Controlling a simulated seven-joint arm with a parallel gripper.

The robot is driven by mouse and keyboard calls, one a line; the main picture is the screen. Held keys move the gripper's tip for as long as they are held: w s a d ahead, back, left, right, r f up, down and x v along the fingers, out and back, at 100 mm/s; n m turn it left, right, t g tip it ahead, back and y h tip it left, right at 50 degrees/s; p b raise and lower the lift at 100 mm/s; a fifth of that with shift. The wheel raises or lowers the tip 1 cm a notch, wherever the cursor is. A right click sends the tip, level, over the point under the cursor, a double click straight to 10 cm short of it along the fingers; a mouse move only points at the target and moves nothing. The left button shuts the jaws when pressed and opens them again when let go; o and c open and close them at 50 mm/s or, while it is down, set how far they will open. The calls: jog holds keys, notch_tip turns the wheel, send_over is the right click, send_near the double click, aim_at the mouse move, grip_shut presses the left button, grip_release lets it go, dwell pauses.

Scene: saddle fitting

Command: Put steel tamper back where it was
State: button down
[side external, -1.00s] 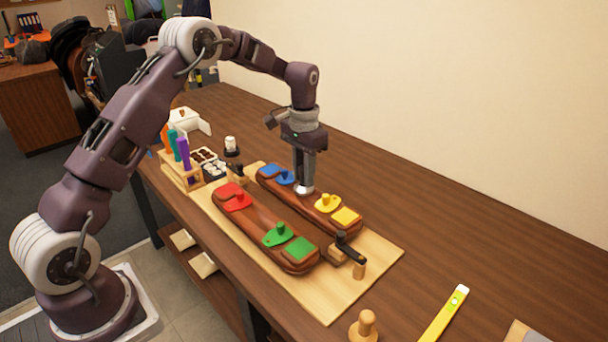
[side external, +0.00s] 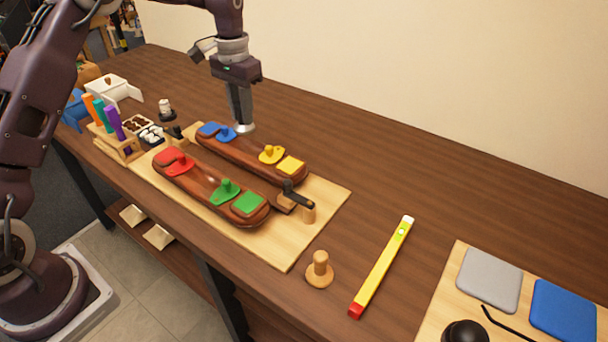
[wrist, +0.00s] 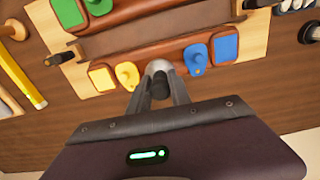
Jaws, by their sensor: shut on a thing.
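My gripper (side external: 241,112) points down and is shut on the steel tamper (side external: 243,128), a shiny round foot with a dark handle. In the wrist view the tamper (wrist: 159,67) shows between my fingers, its handle between the tips. It is over or just beyond the wall-side edge of the far brown saddle bar (side external: 250,150), between the blue tab (side external: 226,133) and the yellow tab (side external: 272,153). I cannot tell its exact height. The near bar (side external: 205,187) carries red (side external: 173,160) and green pieces (side external: 248,203).
Black-handled clamps (side external: 298,193) stand at the bars' ends on a pale board (side external: 325,205). A wooden knobbed tool (side external: 320,268) and a yellow level (side external: 385,262) lie to the right. A rack of coloured handles (side external: 118,140) stands left. Wall-side table is clear.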

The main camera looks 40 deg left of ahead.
jog(key=r, duration=0.5)
jog(key=shift+w+d, duration=0.1)
jog(key=shift+d, duration=0.3)
jog(key=s+d+m, duration=0.3)
jog(key=d, duration=1.3)
jog(key=s+d+m, duration=0.2)
jog(key=s+d, duration=0.1)
jog(key=d, duration=1.2)
jog(key=shift+m, duration=0.3)
jog(key=f, duration=1.5)
jog(key=shift+s+d+f, duration=0.3)
jog(key=shift+d+f, duration=0.05)
jog(key=shift+f, duration=0.05)
jog(key=c, duration=1.2)
grip_release()
jog(key=shift+f, duration=0.15)
